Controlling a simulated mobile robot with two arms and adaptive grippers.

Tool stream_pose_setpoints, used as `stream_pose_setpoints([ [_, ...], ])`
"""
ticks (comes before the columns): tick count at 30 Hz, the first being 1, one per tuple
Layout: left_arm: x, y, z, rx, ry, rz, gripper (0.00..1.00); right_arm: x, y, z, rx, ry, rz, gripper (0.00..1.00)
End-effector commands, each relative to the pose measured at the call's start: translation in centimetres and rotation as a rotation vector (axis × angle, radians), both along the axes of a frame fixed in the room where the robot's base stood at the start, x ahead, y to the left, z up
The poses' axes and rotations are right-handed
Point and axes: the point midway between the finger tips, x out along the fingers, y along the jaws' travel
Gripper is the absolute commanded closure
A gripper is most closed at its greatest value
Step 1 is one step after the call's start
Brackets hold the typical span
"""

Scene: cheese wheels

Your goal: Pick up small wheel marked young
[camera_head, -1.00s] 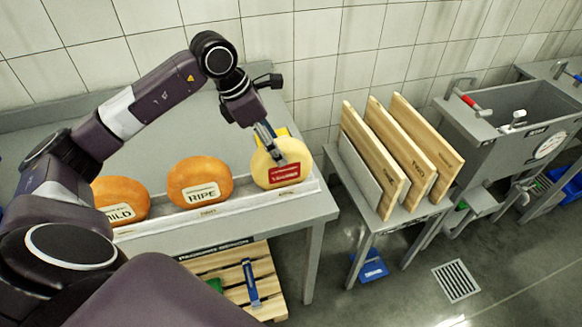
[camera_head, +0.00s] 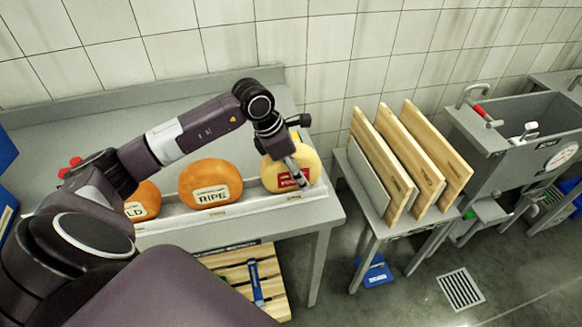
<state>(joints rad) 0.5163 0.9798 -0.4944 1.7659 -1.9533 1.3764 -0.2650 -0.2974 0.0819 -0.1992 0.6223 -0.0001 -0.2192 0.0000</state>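A pale yellow wheel (camera_head: 275,176) with a red label stands upright at the right end of the shelf on the table. The label's print is blurred and partly covered. My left gripper (camera_head: 299,176) reaches down to it from above. A finger lies across the front of the wheel and overlaps the label. The other finger is hidden, so I cannot tell whether the gripper is open or shut, or whether it touches the wheel. An orange wheel marked RIPE (camera_head: 210,183) stands to the left. Another orange wheel (camera_head: 147,201), its label ending in LD, is partly behind my arm. My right gripper is out of view.
Wooden boards (camera_head: 430,160) stand upright in a rack on a side table to the right. A sink unit (camera_head: 530,120) is at the far right.

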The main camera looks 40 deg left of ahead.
Motion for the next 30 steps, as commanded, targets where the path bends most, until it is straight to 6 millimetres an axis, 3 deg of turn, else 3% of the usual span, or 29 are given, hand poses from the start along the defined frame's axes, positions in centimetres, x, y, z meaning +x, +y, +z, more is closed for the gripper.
stream_pose_setpoints([
  [3, -0.01, 0.00, -0.03, 0.000, 0.000, 0.000, 0.40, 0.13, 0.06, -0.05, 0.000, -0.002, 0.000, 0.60],
  [19, -0.02, 0.00, 0.03, 0.000, 0.000, 0.000, 0.98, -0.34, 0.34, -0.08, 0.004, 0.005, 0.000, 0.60],
  [30, 0.20, 0.00, 0.50, -0.001, -0.008, 0.001, 1.00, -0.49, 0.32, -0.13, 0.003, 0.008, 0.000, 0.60],
])
